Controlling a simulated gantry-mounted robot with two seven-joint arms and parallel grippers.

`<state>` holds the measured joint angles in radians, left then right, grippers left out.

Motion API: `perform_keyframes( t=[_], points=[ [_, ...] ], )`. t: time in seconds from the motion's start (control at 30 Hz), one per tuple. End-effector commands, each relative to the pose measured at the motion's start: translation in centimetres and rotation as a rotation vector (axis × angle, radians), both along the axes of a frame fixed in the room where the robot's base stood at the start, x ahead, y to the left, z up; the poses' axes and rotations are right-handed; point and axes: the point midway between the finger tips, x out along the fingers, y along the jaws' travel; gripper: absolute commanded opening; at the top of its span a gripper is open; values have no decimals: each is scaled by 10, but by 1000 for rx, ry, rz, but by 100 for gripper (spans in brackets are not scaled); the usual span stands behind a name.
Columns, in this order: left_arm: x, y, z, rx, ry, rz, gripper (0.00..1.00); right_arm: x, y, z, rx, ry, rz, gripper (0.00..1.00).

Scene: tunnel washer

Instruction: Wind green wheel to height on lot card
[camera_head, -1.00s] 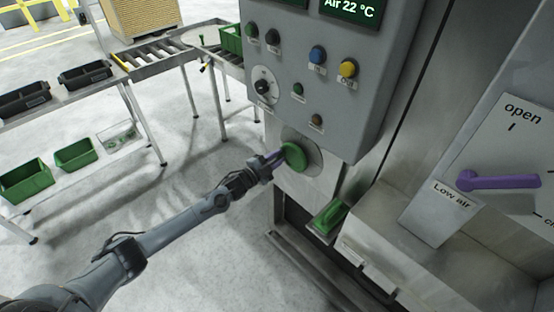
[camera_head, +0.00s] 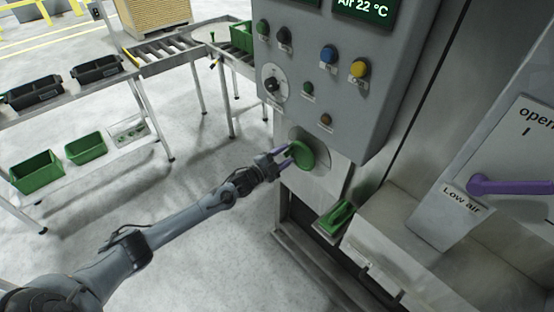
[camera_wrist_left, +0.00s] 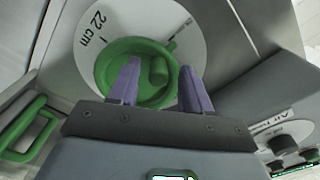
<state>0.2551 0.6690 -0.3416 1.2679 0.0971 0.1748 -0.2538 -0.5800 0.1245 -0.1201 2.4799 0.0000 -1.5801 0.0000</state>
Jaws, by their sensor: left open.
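The green wheel (camera_head: 301,154) sits on a pale round dial plate on the machine front, below the button panel. In the left wrist view the green wheel (camera_wrist_left: 150,92) has a raised knob, and the dial (camera_wrist_left: 110,22) reads "22 cm" next to a mark. My left gripper (camera_head: 284,157) is open at the wheel. Its two purple fingers (camera_wrist_left: 160,88) stand apart in front of the wheel's face, with the knob between them in the picture. I cannot tell whether they touch it. No lot card can be made out. My right gripper is not in view.
The grey panel (camera_head: 318,95) with coloured buttons overhangs the wheel. A green handle (camera_head: 336,217) sits below right of it. A purple lever (camera_head: 510,186) is at far right. A roller table with black trays (camera_head: 97,69) stands left.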

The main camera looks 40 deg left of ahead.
Motion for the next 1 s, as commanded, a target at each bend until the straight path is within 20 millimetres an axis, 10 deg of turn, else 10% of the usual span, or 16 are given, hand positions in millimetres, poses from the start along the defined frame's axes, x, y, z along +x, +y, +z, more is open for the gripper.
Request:
perform_keyframes(
  t=[1.0],
  points=[
    [-105, 12, 1, 1, -2, 1, 48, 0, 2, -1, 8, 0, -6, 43]
  ],
)
